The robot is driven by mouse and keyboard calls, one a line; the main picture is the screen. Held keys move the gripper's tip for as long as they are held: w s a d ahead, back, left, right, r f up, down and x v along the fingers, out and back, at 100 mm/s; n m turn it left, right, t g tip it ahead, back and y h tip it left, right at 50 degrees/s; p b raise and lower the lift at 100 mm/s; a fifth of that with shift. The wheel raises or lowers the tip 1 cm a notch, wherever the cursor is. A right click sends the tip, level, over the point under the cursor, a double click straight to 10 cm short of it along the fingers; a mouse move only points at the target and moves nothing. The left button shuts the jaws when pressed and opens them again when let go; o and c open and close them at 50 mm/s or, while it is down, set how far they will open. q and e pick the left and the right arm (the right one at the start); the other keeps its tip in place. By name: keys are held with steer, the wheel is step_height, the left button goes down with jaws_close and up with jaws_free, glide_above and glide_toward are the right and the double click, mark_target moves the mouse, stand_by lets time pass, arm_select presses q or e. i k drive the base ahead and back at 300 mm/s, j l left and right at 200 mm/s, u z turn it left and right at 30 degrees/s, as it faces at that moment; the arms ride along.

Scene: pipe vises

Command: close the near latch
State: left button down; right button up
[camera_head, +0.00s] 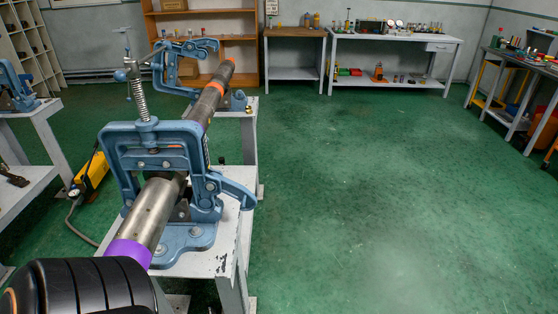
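The near pipe vise (150,150) is blue and stands on a grey metal stand. Its yoke is upright over a grey steel pipe (155,212), with the spring-wrapped screw above it. The near latch (232,190) is a blue curved lever at the yoke's lower right side, sticking out to the right and down. I cannot tell whether its hook is engaged. The pipe has a purple band (130,250) at its near part and orange bands towards the far end. Neither of my grippers is in view.
A far blue vise (190,55) stands behind, its yoke apparently tipped to the left. Another blue vise (14,90) is on a bench at the left. A yellow tool (90,172) is on the floor. Workbenches (395,38) line the back. The green floor to the right is clear.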

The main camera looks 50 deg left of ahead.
mark_target(249, 201)
steer(key=i+l+u, duration=0.15)
steer(key=i, duration=1.25)
